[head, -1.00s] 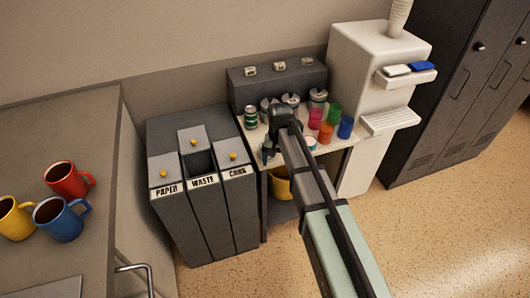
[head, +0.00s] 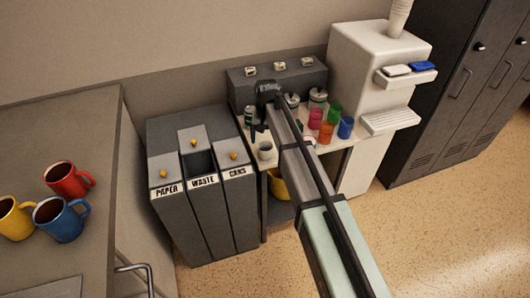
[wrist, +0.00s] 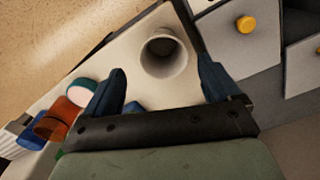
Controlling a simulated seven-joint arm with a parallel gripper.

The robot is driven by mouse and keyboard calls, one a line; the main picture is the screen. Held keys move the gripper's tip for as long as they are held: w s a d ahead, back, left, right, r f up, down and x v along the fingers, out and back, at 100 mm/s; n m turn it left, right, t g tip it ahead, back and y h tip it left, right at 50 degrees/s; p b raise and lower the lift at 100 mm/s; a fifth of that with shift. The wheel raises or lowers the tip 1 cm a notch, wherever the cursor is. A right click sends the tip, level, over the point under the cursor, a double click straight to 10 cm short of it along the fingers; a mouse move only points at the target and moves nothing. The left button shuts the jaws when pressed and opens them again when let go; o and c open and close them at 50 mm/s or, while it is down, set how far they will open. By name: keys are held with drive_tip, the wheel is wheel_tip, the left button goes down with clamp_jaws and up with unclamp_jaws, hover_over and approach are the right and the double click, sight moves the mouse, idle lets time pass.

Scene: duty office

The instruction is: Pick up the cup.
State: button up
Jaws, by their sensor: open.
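A small pale grey cup (head: 265,150) stands upright near the front left edge of the low stand (head: 345,143), beside the bins. In the wrist view the cup (wrist: 163,56) shows its round open mouth, ahead of the gap between my fingers and not touched by them. My gripper (head: 261,120) is open and empty, above and behind the cup in the head view. Its two dark fingers (wrist: 160,80) show on either side in the wrist view.
Pink, orange, green and blue tumblers (head: 325,132) stand right of my arm, with several jars (head: 318,98) behind. Labelled bins (head: 205,210) adjoin the stand's left side. A white dispenser (head: 365,75) stands right. Red, yellow and blue mugs (head: 60,222) are on the left counter.

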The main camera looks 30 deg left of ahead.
sight(264, 147)
drive_tip(key=shift+s+a+f, duration=0.1)
drive_tip(key=shift+f, duration=1.6)
drive_tip(key=shift+s+a+f, duration=0.1)
drive_tip(key=shift+f, duration=1.6)
drive_tip(key=c, duration=1)
